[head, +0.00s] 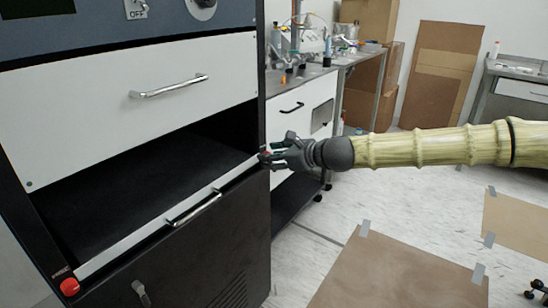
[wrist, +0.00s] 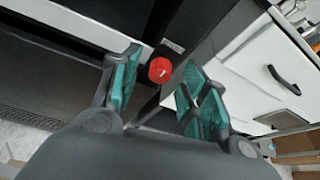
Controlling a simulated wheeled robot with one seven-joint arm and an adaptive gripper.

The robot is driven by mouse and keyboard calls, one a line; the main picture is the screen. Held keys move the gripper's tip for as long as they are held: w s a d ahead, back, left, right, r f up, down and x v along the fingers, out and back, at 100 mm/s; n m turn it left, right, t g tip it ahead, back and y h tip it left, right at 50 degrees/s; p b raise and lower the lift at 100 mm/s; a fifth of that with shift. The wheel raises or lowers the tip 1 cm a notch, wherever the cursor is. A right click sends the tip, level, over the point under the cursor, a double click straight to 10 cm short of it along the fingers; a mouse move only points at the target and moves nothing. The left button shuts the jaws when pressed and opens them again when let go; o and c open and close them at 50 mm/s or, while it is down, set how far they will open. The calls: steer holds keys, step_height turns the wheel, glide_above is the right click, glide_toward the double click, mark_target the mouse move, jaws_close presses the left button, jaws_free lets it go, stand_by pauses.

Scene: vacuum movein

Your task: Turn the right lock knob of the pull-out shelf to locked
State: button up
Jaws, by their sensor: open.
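The right lock knob, a red round knob with a pale mark, shows in the wrist view (wrist: 160,70) on the dark cabinet frame beside the shelf's right end. In the head view it is mostly hidden by my gripper (head: 268,154). My gripper is open, and in the wrist view its two teal-padded fingers (wrist: 156,92) stand on either side of the knob, with visible space between pads and knob. I cannot tell how deep the knob sits between them. The pull-out shelf (head: 150,222) has a white front edge and a bar handle. The left red knob (head: 69,287) is at its other end.
A white drawer (head: 120,100) with a bar handle is above the shelf opening. A dark lower panel (head: 215,250) with a latch is below. A workbench (head: 300,85) stands behind my gripper. Brown boards (head: 400,270) lie on the floor at right.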

steer(key=shift+c, duration=0.4)
jaws_close()
steer(key=shift+f+b, duration=0.1)
steer(key=shift+b, duration=0.25)
steer(key=shift+s+a+f+n+t+b, duration=0.15)
steer(key=shift+n+t+b, duration=1)
steer(key=shift+n+b, duration=0.9)
steer(key=shift+s+f+n+t+b, duration=0.1)
steer(key=shift+f+n+t+b, duration=0.1)
steer(key=shift+n+t+b, duration=1.8)
steer(key=shift+s+a+f+n+t+b, duration=0.15)
steer(key=shift+n+t+b, duration=0.2)
steer(key=shift+n+b, duration=1.8)
steer(key=shift+d+n+p, duration=0.1)
steer(key=shift+n+p, duration=0.6)
steer(key=shift+n, duration=0.2)
